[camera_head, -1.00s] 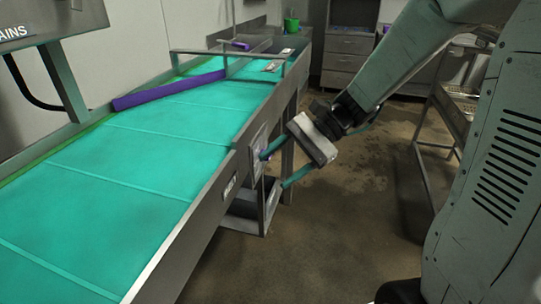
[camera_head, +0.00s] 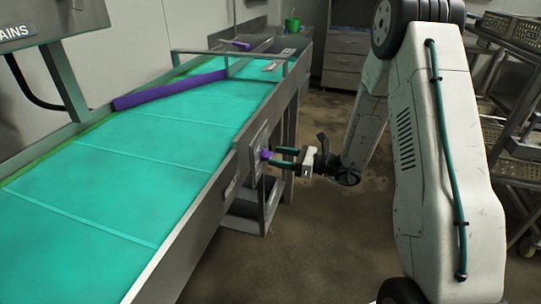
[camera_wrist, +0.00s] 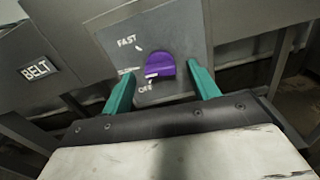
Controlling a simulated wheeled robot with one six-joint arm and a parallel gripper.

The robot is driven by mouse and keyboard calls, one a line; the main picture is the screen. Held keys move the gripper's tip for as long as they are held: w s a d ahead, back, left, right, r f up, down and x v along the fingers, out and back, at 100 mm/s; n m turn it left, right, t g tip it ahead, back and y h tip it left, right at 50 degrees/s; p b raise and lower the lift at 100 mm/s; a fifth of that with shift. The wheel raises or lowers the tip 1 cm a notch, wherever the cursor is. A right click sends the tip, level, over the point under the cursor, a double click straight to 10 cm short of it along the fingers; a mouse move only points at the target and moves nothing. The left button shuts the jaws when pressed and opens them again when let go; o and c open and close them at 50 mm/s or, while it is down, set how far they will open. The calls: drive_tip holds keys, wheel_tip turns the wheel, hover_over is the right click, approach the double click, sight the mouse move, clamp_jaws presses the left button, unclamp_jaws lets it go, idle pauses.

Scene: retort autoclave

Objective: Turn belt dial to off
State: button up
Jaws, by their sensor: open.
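The belt dial (camera_wrist: 160,66) is a purple knob on a grey plate marked FAST, a second label too small to read, and OFF. Its white mark points to the left and slightly down, between the middle label and OFF. In the head view the dial (camera_head: 265,154) sits on the side of the conveyor. My gripper (camera_wrist: 162,88) is open, with one teal finger at each side of the dial, apart from it. In the head view my gripper (camera_head: 281,158) reaches the panel from the right, its fingertips close to the plate.
The conveyor (camera_head: 140,160) has a teal belt with cross ribs and a purple bar (camera_head: 170,90) lying across it. A BELT label (camera_wrist: 38,69) is left of the dial plate. A rack with trays (camera_head: 510,110) stands at right. The floor between is clear.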

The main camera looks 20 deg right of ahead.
sight(271, 156)
drive_tip(key=shift+x, duration=1.65)
drive_tip(key=c, duration=1)
drive_tip(key=shift+n, duration=0.4)
drive_tip(key=n, duration=0.4)
drive_tip(key=shift+s+n, duration=0.1)
drive_tip(key=shift+n, duration=0.2)
drive_tip(key=shift+a+n, duration=0.1)
drive_tip(key=shift+n, duration=2.1)
